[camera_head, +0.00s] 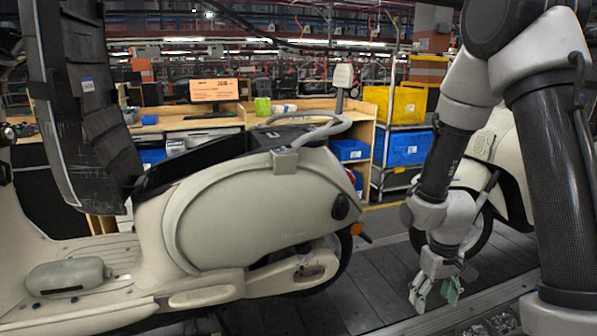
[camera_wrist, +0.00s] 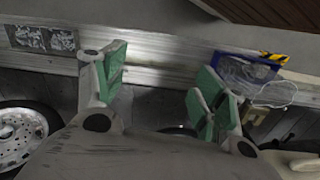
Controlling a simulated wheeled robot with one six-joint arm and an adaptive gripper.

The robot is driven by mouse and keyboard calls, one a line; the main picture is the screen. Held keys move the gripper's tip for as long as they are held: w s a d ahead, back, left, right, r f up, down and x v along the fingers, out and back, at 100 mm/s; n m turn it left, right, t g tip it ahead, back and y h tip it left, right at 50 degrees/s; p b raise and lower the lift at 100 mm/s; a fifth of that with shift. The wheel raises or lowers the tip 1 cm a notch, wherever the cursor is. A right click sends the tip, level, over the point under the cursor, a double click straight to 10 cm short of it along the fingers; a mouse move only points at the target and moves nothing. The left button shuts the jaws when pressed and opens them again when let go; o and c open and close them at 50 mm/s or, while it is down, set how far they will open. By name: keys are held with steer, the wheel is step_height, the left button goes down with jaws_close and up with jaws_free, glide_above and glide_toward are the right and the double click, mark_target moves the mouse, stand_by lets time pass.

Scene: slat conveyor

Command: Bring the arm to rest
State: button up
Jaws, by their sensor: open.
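My gripper (camera_head: 436,294) hangs at the lower right in the head view, pointing down in front of the slat conveyor (camera_head: 390,262). Its two green-padded fingers are apart, and nothing shows between them. In the wrist view the gripper (camera_wrist: 158,88) is open too, with a pale metal rail (camera_wrist: 152,77) behind the fingers. My arm comes down from the upper right of the head view, bent at the elbow.
A cream scooter (camera_head: 262,212) with its seat raised stands left of my gripper. A second scooter (camera_head: 508,165) is partly hidden behind my arm. Blue bins (camera_head: 408,148) and a yellow bin (camera_head: 408,104) sit on racks behind. A wheel (camera_wrist: 22,135) shows at left in the wrist view.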

steer(key=s+d+r+t, duration=0.1)
steer(key=s+r, duration=0.3)
steer(key=r, duration=0.5)
steer(key=s+d+r+m+t, duration=0.1)
steer(key=s+r, duration=0.4)
steer(key=r, duration=0.5)
steer(key=s+d+r+m+t, duration=0.1)
steer(key=s+r+t, duration=0.2)
steer(key=r, duration=0.6)
steer(key=shift+s+r, duration=0.2)
steer(key=shift+s, duration=0.95)
steer(key=shift+d, duration=0.1)
